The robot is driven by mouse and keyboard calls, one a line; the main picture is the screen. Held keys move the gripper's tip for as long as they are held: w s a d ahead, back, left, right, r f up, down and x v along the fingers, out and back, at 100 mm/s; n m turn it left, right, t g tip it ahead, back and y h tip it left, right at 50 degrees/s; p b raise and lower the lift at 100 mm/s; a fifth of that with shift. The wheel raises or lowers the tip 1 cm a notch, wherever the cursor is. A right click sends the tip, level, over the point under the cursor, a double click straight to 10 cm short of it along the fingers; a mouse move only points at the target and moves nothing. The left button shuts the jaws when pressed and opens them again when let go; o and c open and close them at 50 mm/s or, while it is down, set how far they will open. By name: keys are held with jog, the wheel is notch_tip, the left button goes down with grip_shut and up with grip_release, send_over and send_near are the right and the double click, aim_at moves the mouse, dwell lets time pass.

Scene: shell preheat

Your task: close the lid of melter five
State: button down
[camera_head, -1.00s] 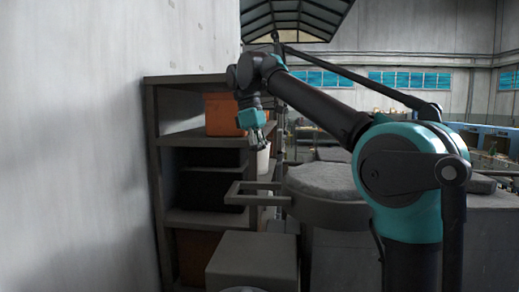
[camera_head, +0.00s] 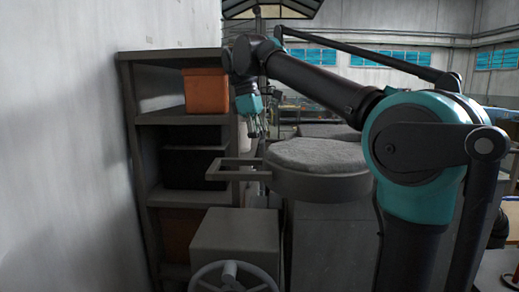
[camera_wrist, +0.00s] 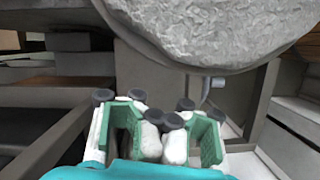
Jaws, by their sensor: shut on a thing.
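A round grey drum-like piece with a rough grey disc on it, seemingly the melter and its lid (camera_head: 318,154), stands right of centre in the head view. No number shows, and I cannot tell how far the lid is open. The rough disc (camera_wrist: 225,30) also fills the top of the wrist view. A square grey handle frame (camera_head: 214,172) juts out left of the drum. My gripper (camera_head: 256,134) points down just left of and behind the disc. In the wrist view its fingertips (camera_wrist: 160,119) are close together; what they hold is hidden.
A shelf (camera_head: 128,110) with an orange bin (camera_head: 206,91) and a dark bin (camera_head: 190,167) stands at the left against the wall. A grey box (camera_head: 235,238) with a handwheel (camera_head: 235,278) is in front. A small grey hook-like part (camera_wrist: 217,83) hangs below the disc.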

aim_at(284, 148)
jog(key=shift+n, duration=0.9)
jog(key=shift+s+d, duration=0.5)
jog(key=shift+d, duration=0.4)
jog(key=shift+s+d, duration=0.5)
jog(key=shift+d, duration=0.35)
jog(key=shift+s+d+n+t, duration=0.2)
jog(key=shift+s+d+n, duration=0.15)
jog(key=shift+d, duration=0.4)
jog(key=shift+s+d+n+t, duration=0.25)
jog(key=shift+d+n, duration=0.1)
jog(key=shift+d, duration=0.4)
